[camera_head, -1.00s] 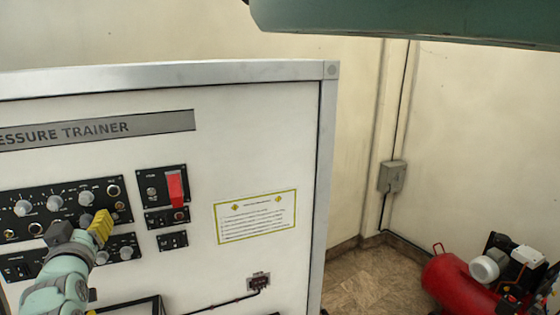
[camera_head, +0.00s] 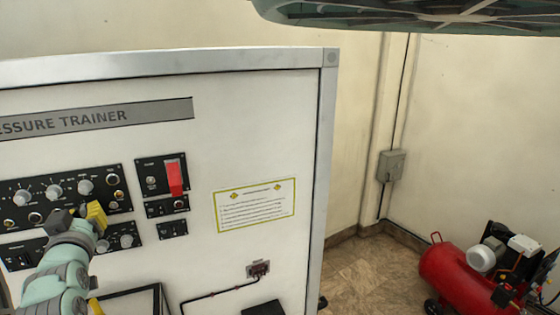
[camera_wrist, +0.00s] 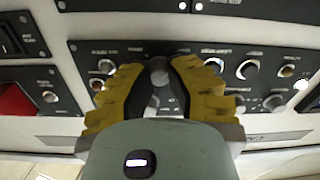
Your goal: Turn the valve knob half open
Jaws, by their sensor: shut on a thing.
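The valve knob (camera_wrist: 158,70) is a grey round knob on the black control panel, seen between my fingertips in the wrist view. My gripper (camera_wrist: 157,72) has its yellow fingers closed on both sides of it. In the head view, my gripper (camera_head: 97,214) is at the lower part of the black knob panel (camera_head: 60,207), and it hides the held knob there. The knob's pointer and exact turn angle cannot be made out.
Several other knobs sit close by, such as a grey knob (camera_head: 85,187) above my gripper and another (camera_head: 126,241) to its lower right. A red switch cover (camera_head: 174,177) is to the right. A red compressor (camera_head: 455,272) stands on the floor at far right.

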